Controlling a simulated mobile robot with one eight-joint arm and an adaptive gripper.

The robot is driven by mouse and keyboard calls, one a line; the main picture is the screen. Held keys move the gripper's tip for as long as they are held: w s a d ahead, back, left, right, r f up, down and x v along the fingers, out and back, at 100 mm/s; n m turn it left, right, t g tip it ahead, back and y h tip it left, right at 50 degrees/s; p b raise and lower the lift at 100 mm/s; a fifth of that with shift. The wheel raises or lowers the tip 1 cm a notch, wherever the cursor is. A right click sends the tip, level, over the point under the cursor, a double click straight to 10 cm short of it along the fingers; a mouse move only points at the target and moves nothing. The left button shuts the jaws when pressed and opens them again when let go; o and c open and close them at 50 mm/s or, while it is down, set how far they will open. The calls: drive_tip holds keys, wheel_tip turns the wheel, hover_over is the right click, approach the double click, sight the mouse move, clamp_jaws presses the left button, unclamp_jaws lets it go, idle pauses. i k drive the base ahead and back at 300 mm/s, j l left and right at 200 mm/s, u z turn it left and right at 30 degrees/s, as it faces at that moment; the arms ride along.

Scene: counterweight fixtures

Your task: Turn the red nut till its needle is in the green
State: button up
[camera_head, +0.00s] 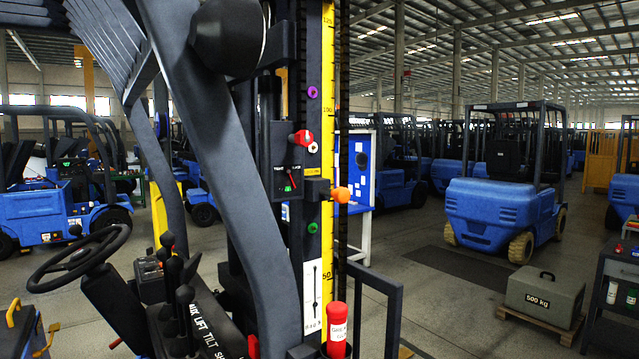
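The red nut (301,138) sits on the dark mast post, at the upper right corner of a small black gauge box (286,163). The gauge face carries a small green mark (287,189) low down. A thin reddish line that looks like the needle (292,180) shows near it, but it is too small to tell whether it lies in the green. A small pale round piece (313,147) is just right of the red nut. My gripper is not seen in this view, and nothing visibly touches the red nut.
A purple knob (312,92), an orange knob (341,195) and a green knob (312,227) are on the same mast. A yellow scale (327,250) runs beside them. A grey curved beam (230,170) stands left of the gauge. A 500 kg block (545,297) sits at right.

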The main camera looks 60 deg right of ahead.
sight(302, 138)
drive_tip(key=k+l, duration=0.15)
drive_tip(key=l, duration=0.2)
drive_tip(key=k+l+z, duration=0.1)
drive_tip(key=l, duration=0.3)
drive_tip(key=k+l, duration=0.2)
drive_tip(key=l, duration=0.15)
drive_tip(key=k+l+z, duration=0.1)
drive_tip(key=l, duration=0.25)
drive_tip(key=i+l, duration=0.1)
drive_tip(key=l, duration=0.25)
drive_tip(key=i+l+z, duration=0.1)
drive_tip(key=l, duration=0.3)
